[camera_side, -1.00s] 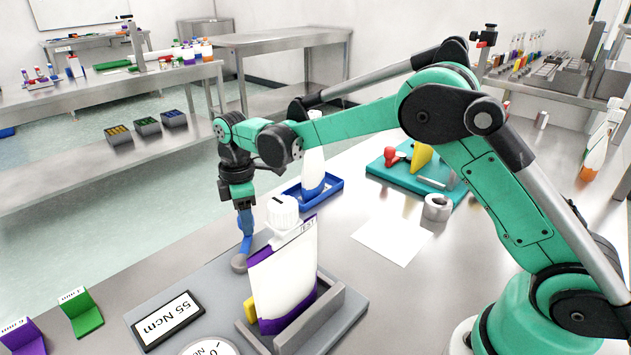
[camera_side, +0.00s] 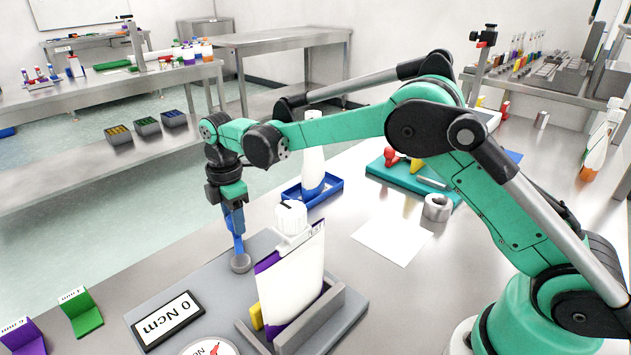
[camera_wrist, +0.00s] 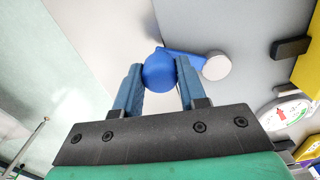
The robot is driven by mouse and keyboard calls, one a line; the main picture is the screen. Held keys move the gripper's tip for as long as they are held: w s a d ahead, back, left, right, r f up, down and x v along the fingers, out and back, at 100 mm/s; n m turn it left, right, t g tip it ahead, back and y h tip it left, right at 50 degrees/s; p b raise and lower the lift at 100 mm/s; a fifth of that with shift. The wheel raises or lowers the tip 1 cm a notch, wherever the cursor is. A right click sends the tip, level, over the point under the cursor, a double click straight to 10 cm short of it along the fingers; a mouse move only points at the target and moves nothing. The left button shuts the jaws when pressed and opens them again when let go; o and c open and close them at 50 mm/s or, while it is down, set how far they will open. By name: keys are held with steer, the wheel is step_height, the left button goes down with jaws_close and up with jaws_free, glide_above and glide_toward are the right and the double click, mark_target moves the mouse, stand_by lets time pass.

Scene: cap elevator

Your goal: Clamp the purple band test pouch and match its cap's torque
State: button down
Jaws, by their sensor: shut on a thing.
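My gripper (camera_side: 233,215) is shut on the blue ball knob (camera_wrist: 158,74) of a lever, seen between both fingers in the wrist view. The lever's blue arm (camera_wrist: 182,55) runs to a round grey pivot (camera_wrist: 216,66), which also shows in the side view (camera_side: 240,263). The test pouch (camera_side: 295,275), white with a purple band, stands tilted in a grey holder (camera_side: 345,305). Its white ribbed cap (camera_side: 291,217) has a black mark on top. A yellow block (camera_side: 256,316) sits at the pouch's left side. A display (camera_side: 168,319) reads 0 Ncm.
A round dial (camera_side: 210,349) lies at the front edge of the grey base plate (camera_side: 215,285). Green (camera_side: 82,312) and purple (camera_side: 22,335) stands are at the front left. A blue tray (camera_side: 325,188) with a bottle, a metal ring (camera_side: 437,207) and white paper (camera_side: 392,240) lie behind.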

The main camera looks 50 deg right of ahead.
steer(key=shift+a, duration=0.1)
steer(key=shift+c, duration=2.4)
jaws_free()
steer(key=shift+r, duration=2.85)
